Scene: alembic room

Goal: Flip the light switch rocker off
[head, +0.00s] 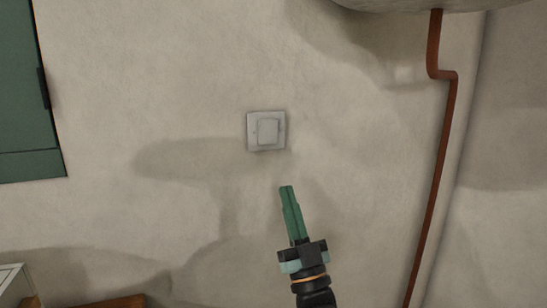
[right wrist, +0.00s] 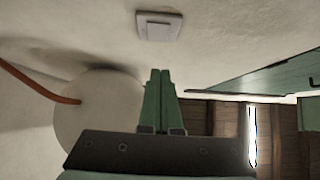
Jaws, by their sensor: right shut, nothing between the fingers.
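The light switch (head: 267,131) is a pale grey square plate with a raised rocker in its middle, fixed on the plaster wall near the centre of the head view. It also shows at the top of the right wrist view (right wrist: 160,25). My right gripper (head: 286,188) has green fingers, shut and empty, pointing up toward the wall a little below and right of the switch. In the right wrist view its fingertips (right wrist: 160,72) are below the switch plate and apart from it. Which way the rocker is tilted I cannot tell. My left gripper is not in view.
A copper-brown pipe (head: 443,130) runs down the wall at the right. A rounded pale vessel (head: 430,4) hangs at the top right. A green panel (head: 25,100) is at the upper left. The wall around the switch is clear.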

